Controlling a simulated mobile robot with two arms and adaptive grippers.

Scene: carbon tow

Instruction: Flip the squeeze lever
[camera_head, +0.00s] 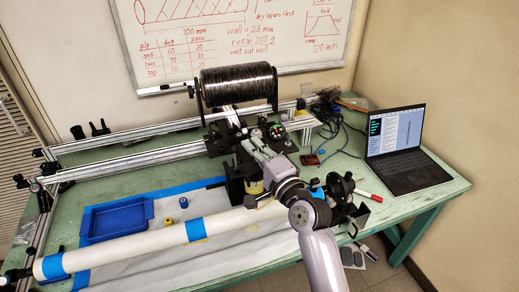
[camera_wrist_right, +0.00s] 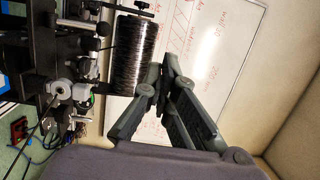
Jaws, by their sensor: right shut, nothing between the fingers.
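My right gripper (camera_head: 246,141) reaches in from the lower right to the carriage (camera_head: 225,140) in the middle of the bench. In the right wrist view its fingers (camera_wrist_right: 157,78) are closed together with nothing between them. The dark carriage mechanism also shows in the right wrist view (camera_wrist_right: 40,50), to the left of the fingers. I cannot pick out the squeeze lever with certainty among the carriage's small parts. The fingertips appear close to the carriage in the head view, but whether they touch it is unclear. My left gripper is not in view.
A black tow spool (camera_head: 237,85) stands above the carriage. A long white tube (camera_head: 130,245) with blue bands runs along the front. A blue tray (camera_head: 117,222) lies at left, a laptop (camera_head: 405,148) at right. Cables and a small red board (camera_head: 309,159) lie between carriage and laptop.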

